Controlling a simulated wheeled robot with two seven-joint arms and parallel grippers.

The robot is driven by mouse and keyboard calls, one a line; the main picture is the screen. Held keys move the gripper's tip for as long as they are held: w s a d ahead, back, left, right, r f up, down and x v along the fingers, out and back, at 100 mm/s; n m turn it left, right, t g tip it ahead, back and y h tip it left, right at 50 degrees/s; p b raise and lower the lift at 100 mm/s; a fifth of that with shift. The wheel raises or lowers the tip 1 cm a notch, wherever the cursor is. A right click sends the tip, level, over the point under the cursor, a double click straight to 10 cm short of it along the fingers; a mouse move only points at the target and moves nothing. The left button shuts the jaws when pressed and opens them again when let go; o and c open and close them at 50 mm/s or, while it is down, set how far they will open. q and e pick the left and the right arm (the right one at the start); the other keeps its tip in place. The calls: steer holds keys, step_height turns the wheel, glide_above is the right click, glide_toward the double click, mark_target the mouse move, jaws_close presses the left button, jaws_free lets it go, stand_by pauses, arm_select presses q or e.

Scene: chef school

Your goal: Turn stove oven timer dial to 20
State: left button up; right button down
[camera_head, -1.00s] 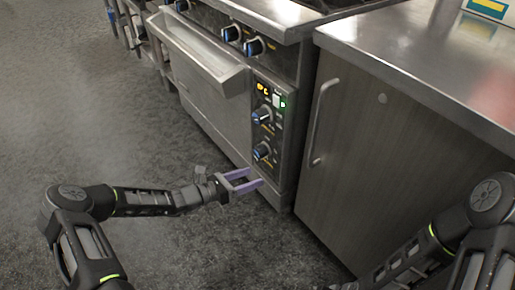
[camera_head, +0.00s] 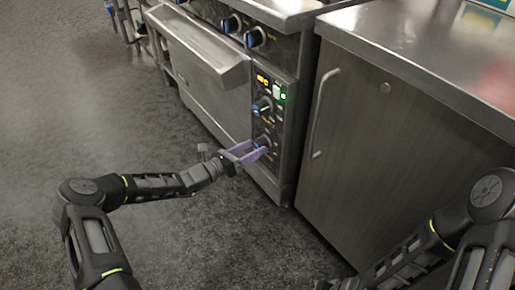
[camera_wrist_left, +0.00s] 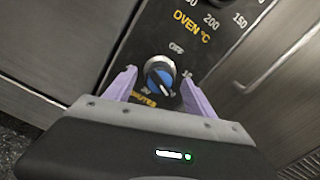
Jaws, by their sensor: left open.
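The oven timer dial (camera_wrist_left: 160,76) is a round knob with a blue and white face, low on the oven's control panel (camera_head: 281,110). In the left wrist view it sits between the two purple fingers of my left gripper (camera_wrist_left: 158,92). The gripper is open, with a finger on each side of the dial; I cannot tell whether they touch it. "OFF" and "MINUTES" are printed around it, and other numbers are partly hidden. In the head view my left gripper (camera_head: 253,152) is at the lower dial.
The oven temperature dial (camera_head: 262,106) is just above, with a lit display over it. The oven door handle (camera_head: 205,50) sticks out at the left. A cabinet with a steel top (camera_head: 400,45) stands right of the stove. The floor at left is clear.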

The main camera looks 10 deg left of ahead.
arm_select(q)
steer(key=shift+x, duration=1.15)
steer(key=c, duration=1.4)
steer(key=shift+o, duration=0.2)
steer(key=shift+r+m, duration=0.15)
steer(key=shift+m, duration=0.15)
steer(key=shift+m+p, duration=0.3)
steer(key=shift+p, duration=0.1)
